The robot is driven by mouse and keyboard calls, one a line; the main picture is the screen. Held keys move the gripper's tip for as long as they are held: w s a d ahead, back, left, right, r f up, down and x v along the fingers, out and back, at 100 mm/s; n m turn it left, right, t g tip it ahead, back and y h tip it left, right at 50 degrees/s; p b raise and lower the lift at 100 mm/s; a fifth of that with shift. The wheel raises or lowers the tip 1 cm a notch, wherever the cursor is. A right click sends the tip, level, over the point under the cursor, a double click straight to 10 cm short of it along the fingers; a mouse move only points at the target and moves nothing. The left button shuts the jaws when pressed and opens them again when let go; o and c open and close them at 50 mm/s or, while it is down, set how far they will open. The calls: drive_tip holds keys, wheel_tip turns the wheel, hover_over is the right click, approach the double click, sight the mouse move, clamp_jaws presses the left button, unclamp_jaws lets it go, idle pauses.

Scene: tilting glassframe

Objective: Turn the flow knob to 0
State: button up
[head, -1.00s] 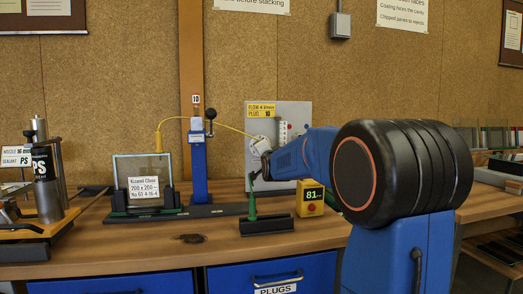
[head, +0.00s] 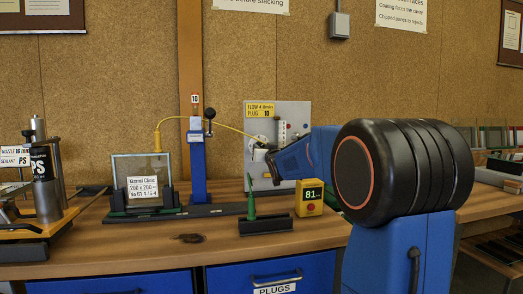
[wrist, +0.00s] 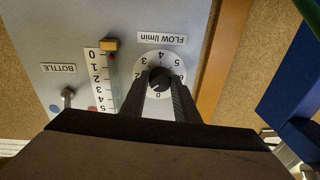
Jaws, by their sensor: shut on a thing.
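The flow knob (wrist: 158,80) is black and round, on a white dial numbered 0 to 6 under a FLOW l/min label, upside down in the wrist view. My gripper (wrist: 159,90) is shut on it, with one dark finger on each side. A pale mark on the knob seems to face the lower part of the dial, near the 0, but I cannot read it surely. In the head view my gripper (head: 270,160) reaches the grey panel (head: 292,112) from the right and partly hides the dial.
Beside the dial are a 0-to-5 scale (wrist: 103,82) with an orange block at its top and a BOTTLE toggle (wrist: 67,94). A yellow box reading 81 (head: 309,199) and a green cone on a black block (head: 265,226) stand below. A glass unit (head: 142,180) stands left.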

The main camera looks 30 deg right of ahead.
drive_tip(key=shift+d+n+g+y, duration=0.1)
drive_tip(key=shift+n+g+y, duration=0.1)
drive_tip(key=shift+n, duration=2.35)
drive_tip(key=shift+d+n+g+y, duration=0.1)
drive_tip(key=shift+n+g+y, duration=0.1)
drive_tip(key=shift+n, duration=2.35)
drive_tip(key=shift+c, duration=0.2)
drive_tip(key=shift+o, duration=0.2)
drive_tip(key=o, duration=1)
drive_tip(key=shift+o, duration=0.2)
drive_tip(key=shift+r, duration=0.1)
drive_tip(key=shift+s+a, duration=0.1)
